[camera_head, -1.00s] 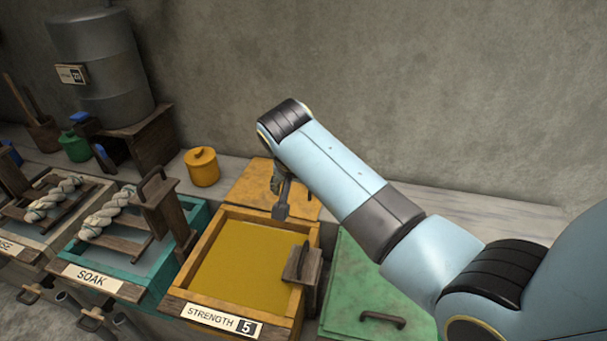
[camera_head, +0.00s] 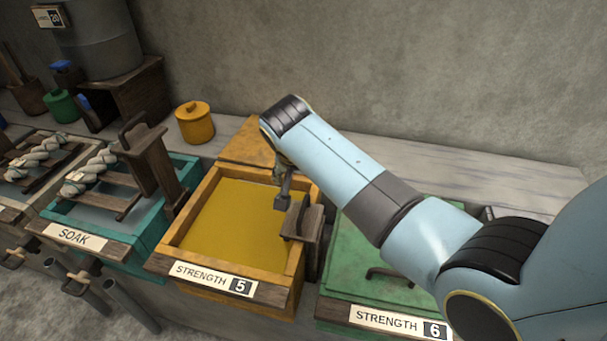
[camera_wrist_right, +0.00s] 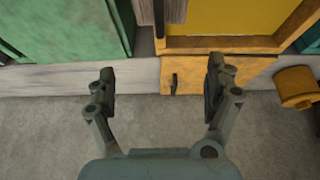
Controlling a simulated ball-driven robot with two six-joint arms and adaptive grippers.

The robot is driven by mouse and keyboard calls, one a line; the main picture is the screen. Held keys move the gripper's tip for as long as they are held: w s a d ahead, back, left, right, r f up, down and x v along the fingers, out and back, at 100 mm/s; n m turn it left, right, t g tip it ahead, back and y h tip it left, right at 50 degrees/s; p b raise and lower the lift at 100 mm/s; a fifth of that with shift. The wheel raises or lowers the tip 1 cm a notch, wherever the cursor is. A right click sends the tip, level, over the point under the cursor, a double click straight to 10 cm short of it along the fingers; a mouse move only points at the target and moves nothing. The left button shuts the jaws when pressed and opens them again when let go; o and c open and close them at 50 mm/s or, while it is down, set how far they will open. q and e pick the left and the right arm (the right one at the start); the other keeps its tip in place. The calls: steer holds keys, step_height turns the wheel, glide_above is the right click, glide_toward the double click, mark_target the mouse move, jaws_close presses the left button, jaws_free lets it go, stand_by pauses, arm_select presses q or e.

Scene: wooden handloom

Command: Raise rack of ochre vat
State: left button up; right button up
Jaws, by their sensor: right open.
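The ochre vat (camera_head: 163,263) is an open wooden box of yellow liquid with a "STRENGTH 5" label on its front. Its rack shows as a dark wooden post with a handle (camera_head: 302,222), low at the vat's right side; anything under the liquid is hidden. My right gripper (camera_head: 283,196) is open and empty, above the vat and just up and left of the handle in the head view. In the wrist view, the spread fingers (camera_wrist_right: 160,88) have nothing between them; the wooden post (camera_wrist_right: 170,10) is at the top edge. My left gripper is out of view.
A green lidded vat (camera_head: 350,280) labelled "STRENGTH 6" stands to the right. The teal soak vat (camera_head: 60,215), with its raised rack (camera_head: 150,165) and yarn, stands left. A small ochre pot (camera_head: 195,123) sits behind. A grey wall closes the back.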

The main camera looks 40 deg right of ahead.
mark_target(303, 207)
step_height(303, 207, down, 10)
steer(key=b, duration=0.5)
steer(key=shift+b, duration=0.35)
steer(key=shift+r, duration=0.25)
steer(key=shift+f, duration=0.4)
steer(key=shift+c, duration=0.2)
jaws_close()
